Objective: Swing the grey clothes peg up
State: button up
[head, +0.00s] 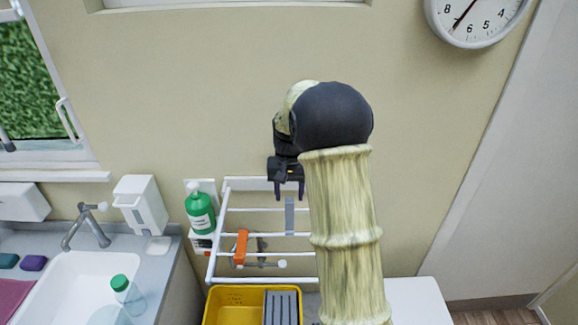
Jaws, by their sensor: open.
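The grey clothes peg (289,216) hangs upright on the white drying rack (217,236), crossing its bars near the middle. My gripper (289,192) points down just above the peg, with its two dark fingers open and apart. The peg's upper end lies just below the gap between the fingertips. I cannot tell from this view how far apart they are in depth. My arm covers the right part of the rack.
An orange peg (241,247) hangs on the rack to the left. A green bottle (200,211) is beside the rack. A yellow crate (234,290) and a grey ridged insert (282,308) are below. A sink (75,285) is at the left.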

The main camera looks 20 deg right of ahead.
notch_tip(320, 180, up, 16)
jog(key=b, duration=0.3)
jog(key=shift+w, duration=0.15)
jog(key=shift+w, duration=0.1)
dwell(0.4)
